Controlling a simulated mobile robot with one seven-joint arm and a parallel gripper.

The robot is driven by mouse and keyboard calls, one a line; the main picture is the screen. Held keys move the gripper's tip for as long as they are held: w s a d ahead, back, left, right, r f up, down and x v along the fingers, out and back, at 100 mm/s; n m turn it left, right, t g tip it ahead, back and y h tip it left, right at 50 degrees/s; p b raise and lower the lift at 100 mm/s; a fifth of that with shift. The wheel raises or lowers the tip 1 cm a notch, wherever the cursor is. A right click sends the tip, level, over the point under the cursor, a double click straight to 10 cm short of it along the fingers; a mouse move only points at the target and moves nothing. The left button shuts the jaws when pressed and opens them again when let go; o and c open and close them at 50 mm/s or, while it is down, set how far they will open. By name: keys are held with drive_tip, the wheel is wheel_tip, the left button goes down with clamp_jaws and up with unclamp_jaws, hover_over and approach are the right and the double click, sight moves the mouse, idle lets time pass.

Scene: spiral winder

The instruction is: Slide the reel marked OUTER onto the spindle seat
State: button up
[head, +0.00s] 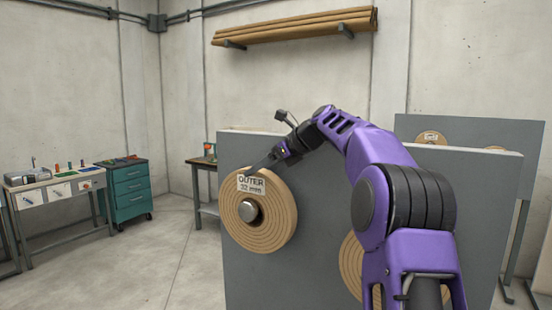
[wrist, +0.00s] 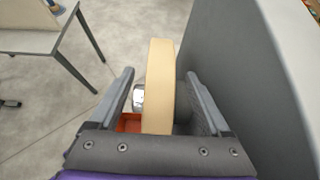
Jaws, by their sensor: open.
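The tan reel (head: 278,215) bears a label reading OUTER, 32 mm, and stands upright in front of a grey panel (head: 312,200). A round metal spindle end (head: 249,210) shows at its centre; it also shows left of the reel in the wrist view (wrist: 139,98). My gripper (head: 258,168) is at the reel's top edge. In the wrist view its two fingers (wrist: 159,76) are open, one on each side of the reel's rim (wrist: 161,60), with gaps visible. The right finger is between reel and panel.
A second tan reel (head: 350,262) on the panel is partly hidden by my arm. Another grey panel (head: 490,135) with reels stands behind at right. A workbench (head: 60,190) and green drawer cabinet (head: 130,190) stand at left. The floor before them is clear.

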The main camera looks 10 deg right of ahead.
drive_tip(key=x, duration=0.5)
drive_tip(key=shift+w+a+f, duration=0.15)
drive_tip(key=shift+w+f, duration=0.05)
drive_tip(key=shift+f, duration=0.05)
drive_tip(key=shift+c, duration=0.2)
clamp_jaws()
idle(1.0)
idle(0.4)
idle(0.9)
drive_tip(key=shift+r, duration=0.15)
idle(0.4)
